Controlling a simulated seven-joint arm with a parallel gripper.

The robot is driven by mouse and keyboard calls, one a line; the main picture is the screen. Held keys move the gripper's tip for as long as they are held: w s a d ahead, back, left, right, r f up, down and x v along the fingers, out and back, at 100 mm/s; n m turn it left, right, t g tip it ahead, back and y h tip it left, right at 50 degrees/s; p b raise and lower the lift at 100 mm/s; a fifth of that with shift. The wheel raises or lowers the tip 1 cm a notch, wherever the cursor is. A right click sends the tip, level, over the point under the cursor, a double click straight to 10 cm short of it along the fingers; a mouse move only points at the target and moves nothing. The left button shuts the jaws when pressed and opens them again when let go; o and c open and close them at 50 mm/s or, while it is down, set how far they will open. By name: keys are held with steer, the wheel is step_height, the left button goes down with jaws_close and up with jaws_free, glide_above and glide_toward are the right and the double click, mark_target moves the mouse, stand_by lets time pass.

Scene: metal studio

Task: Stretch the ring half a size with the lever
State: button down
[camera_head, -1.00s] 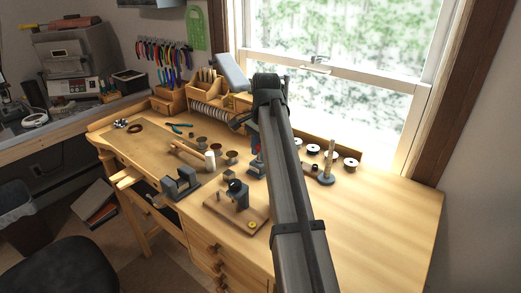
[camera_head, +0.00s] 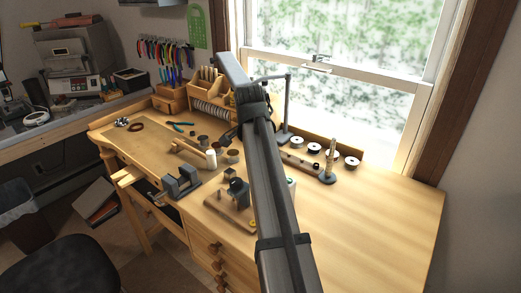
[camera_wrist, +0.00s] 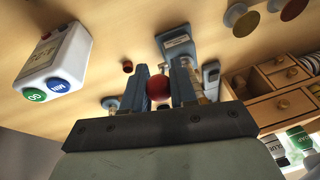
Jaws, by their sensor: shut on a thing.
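In the wrist view my gripper (camera_wrist: 158,90) has its two blue-grey fingers closed on a round red knob (camera_wrist: 158,88), which fits the lever's ball end. A blue base plate with a label (camera_wrist: 177,42) lies beyond the fingertips and looks like part of the stretcher. The lever's shaft and most of the stretcher are hidden behind my fingers. In the head view my arm covers that spot, so neither the fingers nor the knob show there. I cannot make out the ring in either view.
A white box with green and blue buttons (camera_wrist: 55,62) stands on the bench near my gripper. Small wooden drawers (camera_wrist: 285,85) are on the other side. In the head view an upright mandrel (camera_head: 331,162) and white spools (camera_head: 313,148) stand right of my arm. The bench's right end is clear.

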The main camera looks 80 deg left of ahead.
steer(key=shift+s+d+f, duration=0.2)
steer(key=shift+d+f, duration=0.1)
steer(key=shift+f, duration=0.1)
steer(key=shift+s+d+f+t+y, duration=0.4)
steer(key=shift+s+d+f, duration=0.05)
steer(key=shift+d+f, duration=0.2)
steer(key=shift+s+d+f+t+y, duration=0.2)
steer(key=shift+f+t+y, duration=0.1)
steer(key=shift+f+t, duration=0.1)
steer(key=shift+s+d+f+t+y, duration=0.1)
steer(key=shift+s+f+t+y, duration=0.05)
steer(key=shift+f+t+y, duration=0.2)
steer(key=shift+s+d+f, duration=0.1)
steer(key=shift+s+f, duration=0.1)
steer(key=shift+f, duration=0.5)
steer(key=c, duration=1)
jaws_free()
steer(key=shift+r, duration=0.1)
